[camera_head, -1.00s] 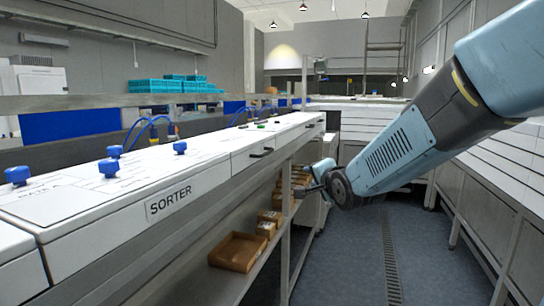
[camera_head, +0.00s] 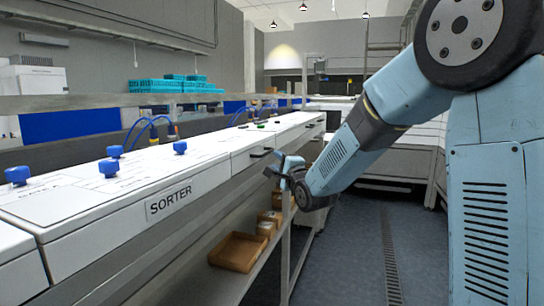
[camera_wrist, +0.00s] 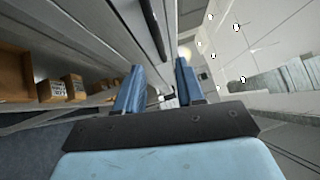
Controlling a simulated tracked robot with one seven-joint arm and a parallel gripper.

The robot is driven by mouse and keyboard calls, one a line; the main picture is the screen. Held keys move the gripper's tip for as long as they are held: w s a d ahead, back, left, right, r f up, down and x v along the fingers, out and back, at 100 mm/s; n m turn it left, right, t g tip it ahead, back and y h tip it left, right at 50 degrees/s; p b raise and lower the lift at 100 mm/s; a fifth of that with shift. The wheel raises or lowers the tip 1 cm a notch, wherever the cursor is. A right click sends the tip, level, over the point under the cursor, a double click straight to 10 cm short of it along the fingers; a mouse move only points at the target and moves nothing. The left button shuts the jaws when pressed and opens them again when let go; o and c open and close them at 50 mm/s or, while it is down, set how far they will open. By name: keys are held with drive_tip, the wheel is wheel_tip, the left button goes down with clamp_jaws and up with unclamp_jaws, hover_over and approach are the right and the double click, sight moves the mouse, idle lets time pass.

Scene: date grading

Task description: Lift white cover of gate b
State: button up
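The sorter (camera_head: 110,230) runs along the left with white covers on top. One white cover (camera_head: 236,163) has a black handle (camera_head: 261,152) on its front face; I cannot read a gate letter on it. My gripper (camera_head: 273,167) is just in front of and slightly below this handle, apart from it as far as I can tell. In the wrist view my gripper (camera_wrist: 158,85) has its two blue fingers spread, with nothing held between them. A dark bar (camera_wrist: 154,30), which looks like a handle, runs above the fingers there.
Blue knobs (camera_head: 109,167) stand on the nearer sorter panel. Cardboard boxes and a brown tray (camera_head: 238,251) sit on the shelf below. Blue crates (camera_head: 170,85) stand behind. The aisle floor (camera_head: 345,250) is clear, with a drain grate (camera_head: 390,262).

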drive_tip(key=x, duration=0.6)
drive_tip(key=shift+w, duration=0.45)
drive_tip(key=shift+a, duration=0.15)
clamp_jaws()
